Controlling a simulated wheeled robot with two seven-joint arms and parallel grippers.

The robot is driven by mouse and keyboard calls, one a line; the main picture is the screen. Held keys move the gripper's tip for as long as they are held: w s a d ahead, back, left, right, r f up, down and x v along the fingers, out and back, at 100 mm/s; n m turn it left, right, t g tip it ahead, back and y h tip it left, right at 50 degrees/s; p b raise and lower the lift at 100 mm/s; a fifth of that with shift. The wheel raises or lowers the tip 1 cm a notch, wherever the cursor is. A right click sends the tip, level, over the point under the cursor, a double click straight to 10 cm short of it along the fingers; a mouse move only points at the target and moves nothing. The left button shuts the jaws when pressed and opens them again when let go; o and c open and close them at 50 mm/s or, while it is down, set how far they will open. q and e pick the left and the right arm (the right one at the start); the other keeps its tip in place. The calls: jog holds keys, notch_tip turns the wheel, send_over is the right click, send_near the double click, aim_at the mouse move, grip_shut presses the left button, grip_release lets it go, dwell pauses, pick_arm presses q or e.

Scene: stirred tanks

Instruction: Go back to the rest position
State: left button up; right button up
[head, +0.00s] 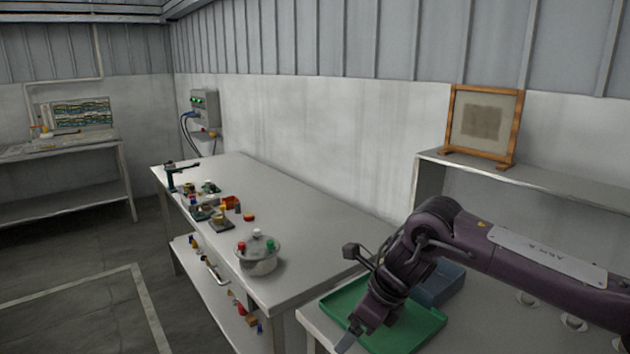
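My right arm comes in from the right. Its gripper (348,340) points down and to the left over the near edge of a green tray (425,332). The fingers are seen edge-on and small, so I cannot tell whether they are open or shut. I see no object held in them. My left gripper is not in view. A round metal tank (258,262) with red, white and green fittings on its lid stands on the long workbench (310,235), to the left of my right gripper and apart from it.
A blue-grey bin (441,283) sits behind the tray, partly hidden by my arm. Small parts and a dark stand (172,178) occupy the bench's far left. A framed panel (484,122) stands on the right shelf. The bench's middle is clear, as is the floor at left.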

jog(key=s+a+f+m+t+y, duration=0.25)
jog(key=s+a+m, duration=0.25)
jog(key=a, duration=0.5)
jog(key=s+a+f+m+t+y, duration=0.1)
jog(key=s+a+m+y, duration=0.3)
jog(key=a, duration=0.6)
jog(key=s+d+f+m+t+h, duration=0.1)
jog(key=d+m+t+h, duration=0.15)
jog(key=d+m, duration=0.7)
jog(key=s+d+f+m+t+h, duration=0.15)
jog(key=d+m+h, duration=0.3)
jog(key=m, duration=0.95)
jog(key=s+d+f+m+g+h, duration=0.25)
jog(key=s+d+f+m, duration=0.25)
jog(key=s+d+m, duration=0.3)
jog(key=s+d+f+m+g+h, duration=0.1)
jog(key=s+d+f+m+g, duration=0.4)
jog(key=d, duration=0.5)
jog(key=s+f, duration=0.2)
jog(key=f, duration=1.3)
jog(key=s+f, duration=0.2)
jog(key=f, duration=1.4)
jog(key=s+d+f+g, duration=0.1)
jog(key=s+d+f, duration=0.2)
jog(key=s+f, duration=1.2)
jog(key=s, duration=0.3)
jog(key=shift+s+f, duration=0.15)
jog(key=shift+f, duration=0.25)
